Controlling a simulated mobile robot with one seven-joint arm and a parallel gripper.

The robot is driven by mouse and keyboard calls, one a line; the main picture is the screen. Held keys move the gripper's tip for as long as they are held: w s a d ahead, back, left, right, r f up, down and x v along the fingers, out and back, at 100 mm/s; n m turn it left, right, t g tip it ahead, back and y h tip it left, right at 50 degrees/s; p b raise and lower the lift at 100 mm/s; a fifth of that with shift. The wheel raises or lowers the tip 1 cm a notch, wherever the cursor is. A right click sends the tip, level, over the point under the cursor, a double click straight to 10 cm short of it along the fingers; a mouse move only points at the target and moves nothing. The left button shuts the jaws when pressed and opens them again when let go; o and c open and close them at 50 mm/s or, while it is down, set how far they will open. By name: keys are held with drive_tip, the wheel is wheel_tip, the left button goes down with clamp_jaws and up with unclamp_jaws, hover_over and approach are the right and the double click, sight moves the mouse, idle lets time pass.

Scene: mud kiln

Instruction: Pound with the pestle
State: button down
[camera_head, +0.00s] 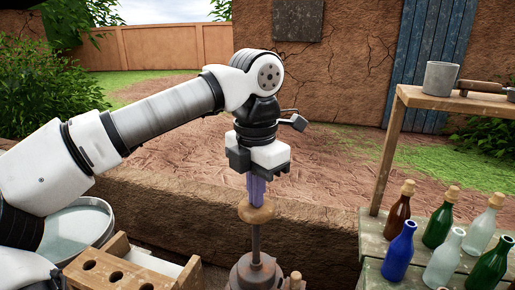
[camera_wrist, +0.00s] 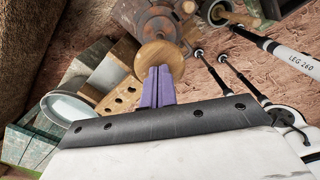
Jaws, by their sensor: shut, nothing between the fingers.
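The pestle (camera_head: 256,238) stands upright, its dark shaft topped by a round wooden knob. Its lower end goes into the mortar (camera_head: 247,279), a dark, rounded vessel cut off by the bottom edge; the inside is hidden. My gripper (camera_head: 257,204) points straight down over the knob with its purple fingers shut. The fingertips are at the top of the knob; I cannot tell whether they press on it. In the wrist view the shut fingers (camera_wrist: 158,70) overlap the near side of the pestle's knob (camera_wrist: 155,54), and part of the mortar (camera_wrist: 141,19) shows beyond it.
A wooden block with round holes (camera_head: 108,268) and a round pan (camera_head: 78,230) are at the left. A low mud wall (camera_head: 330,235) runs behind the mortar.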

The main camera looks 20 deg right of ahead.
wheel_tip(320, 180, up, 9)
drive_tip(key=p, duration=0.6)
drive_tip(key=shift+r, duration=0.15)
wheel_tip(320, 180, down, 20)
drive_tip(key=b, duration=1.3)
drive_tip(key=shift+r+b, duration=0.15)
drive_tip(key=shift+b, duration=0.15)
wheel_tip(320, 180, up, 20)
drive_tip(key=p, duration=1.5)
drive_tip(key=shift+f, duration=0.2)
